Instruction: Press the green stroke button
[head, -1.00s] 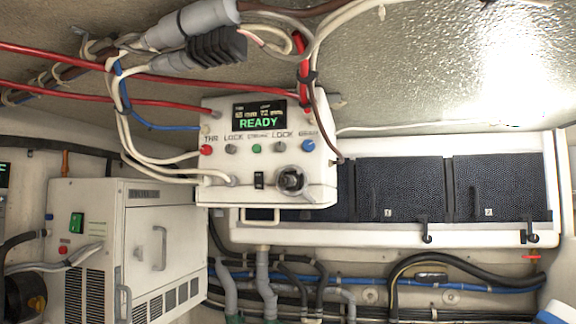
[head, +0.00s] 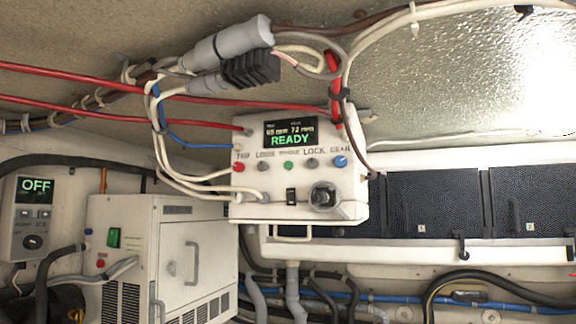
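The green stroke button (head: 288,166) is a small round green knob in the middle of a row on the front of a white control box (head: 260,209). A red button (head: 238,168) is at the left end of the row and a blue one (head: 340,161) at the right end, with grey ones between. The box's display (head: 291,133) reads READY in green. A black rocker switch (head: 291,196) and a dark round knob (head: 323,196) sit below the buttons. Neither of my grippers shows in the head view.
Red, white and blue cables and a grey connector (head: 228,42) hang above and left of the box. A white cabinet (head: 175,250) stands lower left, beside a panel (head: 36,215) reading OFF. Dark panels (head: 420,200) line the right wall.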

